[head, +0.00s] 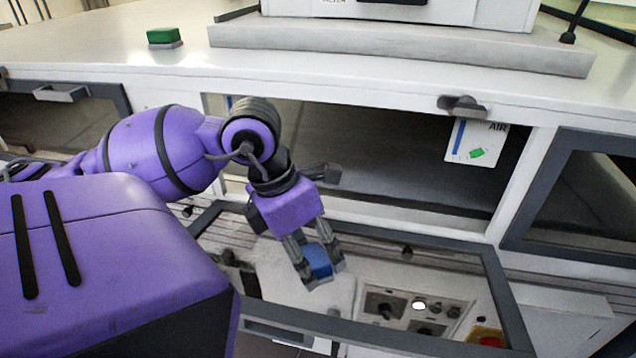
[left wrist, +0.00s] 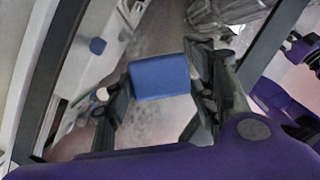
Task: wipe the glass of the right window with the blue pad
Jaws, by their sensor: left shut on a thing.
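My left gripper (head: 319,272) is shut on the blue pad (head: 317,259). In the left wrist view the blue pad (left wrist: 160,77) sits between the two dark fingers. The gripper is over the dark-framed pane (head: 487,268) that lies lowered in front of the middle opening; I cannot tell whether the pad touches its glass. Reflections or things below show in the glass, including a panel with knobs. Another dark-framed window (head: 512,232) is closed at the right. My right gripper is not in view.
A white counter (head: 330,80) runs above the windows, with a green block (head: 164,38) and a white machine on a grey plinth (head: 400,50). A card marked AIR (head: 476,141) and a grey latch (head: 461,105) are by the middle opening. Another window (head: 62,120) is at the left.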

